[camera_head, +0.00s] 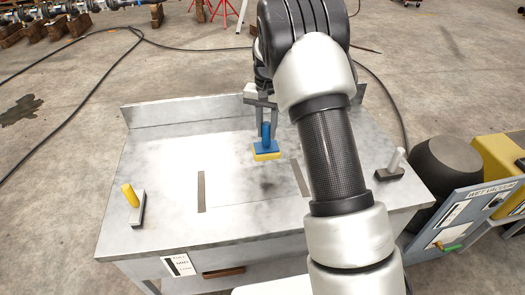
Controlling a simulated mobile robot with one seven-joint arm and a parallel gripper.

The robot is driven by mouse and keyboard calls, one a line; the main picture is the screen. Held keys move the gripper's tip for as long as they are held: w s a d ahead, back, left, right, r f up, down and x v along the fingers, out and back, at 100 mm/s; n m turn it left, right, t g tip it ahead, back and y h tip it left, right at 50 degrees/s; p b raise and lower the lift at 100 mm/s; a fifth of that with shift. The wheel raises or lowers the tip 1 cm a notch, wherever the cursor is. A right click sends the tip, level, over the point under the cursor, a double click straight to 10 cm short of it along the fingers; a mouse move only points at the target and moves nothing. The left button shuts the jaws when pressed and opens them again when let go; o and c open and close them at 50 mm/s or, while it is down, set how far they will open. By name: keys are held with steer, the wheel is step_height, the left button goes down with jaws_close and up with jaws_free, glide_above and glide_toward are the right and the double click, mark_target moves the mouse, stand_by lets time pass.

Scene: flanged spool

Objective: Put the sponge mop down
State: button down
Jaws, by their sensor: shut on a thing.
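The sponge mop (266,146) has a blue upright handle, a blue block and a yellow sponge underside. My gripper (265,123) is shut on its blue handle from above. The mop is upright over the middle of the grey metal worktable (160,212), above a paler rectangular area between two dark strips. A dark smudge shows on the surface just in front of it. I cannot tell for certain whether the sponge touches the table. My arm hides part of the table's right side.
A yellow-handled tool (132,198) stands at the table's left. A grey-handled tool with a dark base (392,167) stands at the right. Dark strips (201,191) and (300,179) flank the middle. A raised lip runs along the back. A blue panel machine (478,212) stands beyond the right edge.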

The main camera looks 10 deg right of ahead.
mark_target(267, 150)
step_height(267, 150, down, 9)
steer(key=shift+s+r, duration=0.1)
steer(key=shift+r, duration=0.1)
steer(key=shift+f, duration=0.1)
steer(key=c, duration=1.5)
jaws_free()
